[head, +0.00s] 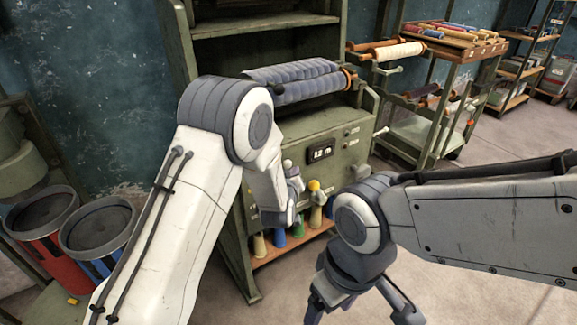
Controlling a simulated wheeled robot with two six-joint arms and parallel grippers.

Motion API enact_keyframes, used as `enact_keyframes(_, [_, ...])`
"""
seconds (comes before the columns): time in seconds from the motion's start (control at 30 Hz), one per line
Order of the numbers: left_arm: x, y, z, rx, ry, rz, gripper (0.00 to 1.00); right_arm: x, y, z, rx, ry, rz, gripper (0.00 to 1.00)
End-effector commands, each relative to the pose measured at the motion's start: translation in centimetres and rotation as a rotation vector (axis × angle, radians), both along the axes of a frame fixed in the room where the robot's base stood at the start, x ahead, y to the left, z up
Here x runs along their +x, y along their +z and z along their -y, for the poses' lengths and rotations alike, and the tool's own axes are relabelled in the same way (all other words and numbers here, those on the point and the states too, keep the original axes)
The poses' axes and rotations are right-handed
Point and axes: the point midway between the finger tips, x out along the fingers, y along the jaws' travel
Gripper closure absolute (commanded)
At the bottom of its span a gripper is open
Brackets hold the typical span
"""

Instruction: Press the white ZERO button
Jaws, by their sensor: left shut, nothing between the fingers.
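A green machine (333,123) stands in the middle with a small display (320,152) on its front panel. Two small pale buttons, an upper one (347,132) and a lower one (348,144), sit right of the display. Their labels are too small to read, so I cannot tell which is ZERO. My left gripper (294,185) is shut and empty, low in front of the panel, below and left of the display. My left forearm partly hides it and the panel's left side. My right gripper (362,310) is open and empty, low in front of the machine.
A blue fabric roll (305,82) lies above the panel. Several coloured cones, including a blue one (279,238), stand on a low shelf. A yellow knob (314,185) is close to my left gripper. Bins stand at left, a spool rack (433,105) at right. Floor is open at front right.

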Motion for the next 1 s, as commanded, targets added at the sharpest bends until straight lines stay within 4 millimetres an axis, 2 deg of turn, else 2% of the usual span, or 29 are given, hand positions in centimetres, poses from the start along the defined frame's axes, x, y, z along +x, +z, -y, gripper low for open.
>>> enact_keyframes(1.0, [0.73,0.02,-0.53,0.0,0.0,0.0,1.0,0.0,-0.33,0.0,0.0,0.0,0.0,0.22])
